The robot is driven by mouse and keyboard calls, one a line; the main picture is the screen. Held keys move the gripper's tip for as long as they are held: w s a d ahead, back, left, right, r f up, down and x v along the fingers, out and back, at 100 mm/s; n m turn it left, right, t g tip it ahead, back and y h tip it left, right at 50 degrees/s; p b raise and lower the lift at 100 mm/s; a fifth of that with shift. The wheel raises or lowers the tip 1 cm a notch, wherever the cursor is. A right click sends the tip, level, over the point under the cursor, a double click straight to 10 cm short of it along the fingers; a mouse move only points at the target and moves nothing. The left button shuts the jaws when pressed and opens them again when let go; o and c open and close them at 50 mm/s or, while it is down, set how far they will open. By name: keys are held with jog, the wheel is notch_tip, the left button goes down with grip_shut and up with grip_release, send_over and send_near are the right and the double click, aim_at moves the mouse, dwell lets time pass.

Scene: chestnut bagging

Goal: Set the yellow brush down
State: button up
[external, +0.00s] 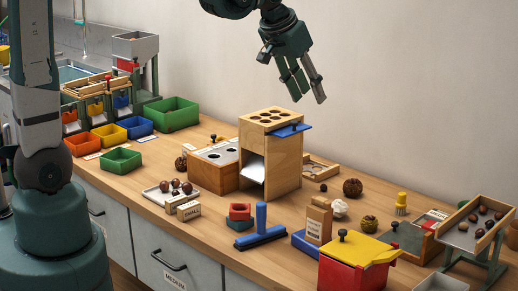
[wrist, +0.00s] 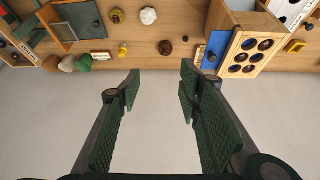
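The yellow brush (external: 401,204) stands upright on the wooden table, right of centre, with its yellow handle up and its pale bristles down. It shows small in the wrist view (wrist: 123,48), near the table's wall-side edge. My gripper (external: 309,96) is high above the table, above and to the left of the brush and well apart from it. In the wrist view its two fingers (wrist: 160,82) are spread wide with nothing between them.
A wooden box with round holes (external: 271,119) and a blue slide stands below my gripper. Chestnut husks (external: 352,188), a white crumpled piece (external: 339,208), a sloped chestnut tray (external: 462,236) and a red box with yellow lid (external: 358,252) surround the brush.

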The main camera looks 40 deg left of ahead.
jog(key=s+a, duration=0.4)
jog(key=s, duration=0.5)
jog(key=s+a+r+t, duration=0.1)
jog(key=s+a, duration=0.3)
jog(key=s, duration=0.5)
jog(key=s+a, duration=0.4)
jog(key=s, duration=0.6)
jog(key=shift+a+r+n+t, duration=0.25)
jog(key=shift+a+n+t, duration=0.05)
